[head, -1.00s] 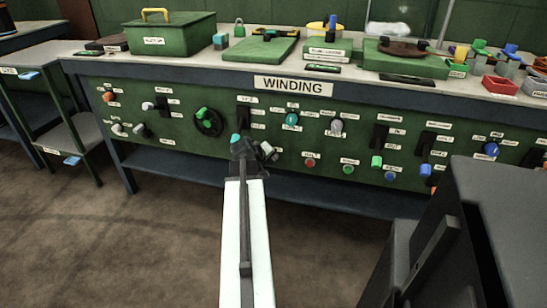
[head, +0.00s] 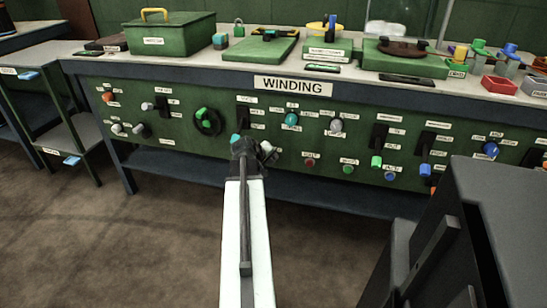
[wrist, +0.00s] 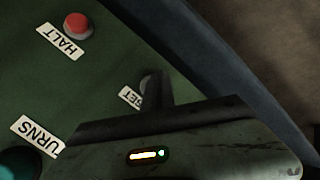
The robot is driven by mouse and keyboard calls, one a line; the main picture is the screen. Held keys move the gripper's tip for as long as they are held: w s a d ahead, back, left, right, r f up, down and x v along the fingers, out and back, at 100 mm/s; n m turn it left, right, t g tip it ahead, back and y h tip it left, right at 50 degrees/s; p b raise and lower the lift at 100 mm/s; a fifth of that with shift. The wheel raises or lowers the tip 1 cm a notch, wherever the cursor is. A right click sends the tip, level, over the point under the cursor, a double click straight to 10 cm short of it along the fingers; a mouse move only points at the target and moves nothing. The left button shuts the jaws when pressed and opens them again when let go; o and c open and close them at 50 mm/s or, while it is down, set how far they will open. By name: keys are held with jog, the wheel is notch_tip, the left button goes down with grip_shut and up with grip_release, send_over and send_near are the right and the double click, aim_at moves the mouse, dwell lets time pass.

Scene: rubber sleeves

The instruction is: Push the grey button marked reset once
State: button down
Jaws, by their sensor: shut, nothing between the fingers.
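The grey button (wrist: 145,82) shows only as a small sliver in the wrist view, at the edge of my gripper (wrist: 157,85). The label beside it (wrist: 130,97) is partly covered; only its last letters, "SET", can be read. My gripper is shut and empty, its fingertips in front of or against the button; I cannot tell whether they touch. In the head view my gripper (head: 256,150) is in front of the green panel, left of the red button, and the grey button cannot be made out there.
The red button marked HALT (wrist: 78,25) is nearby; it also shows in the head view (head: 310,162). A teal knob (head: 291,119) sits above it. Green (head: 348,169) and blue (head: 390,175) buttons lie farther right. The WINDING bench top (head: 210,60) overhangs the panel.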

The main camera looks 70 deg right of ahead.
jog(key=shift+a, duration=0.7)
jog(key=a, duration=0.5)
jog(key=shift+s, duration=0.15)
dwell(0.6)
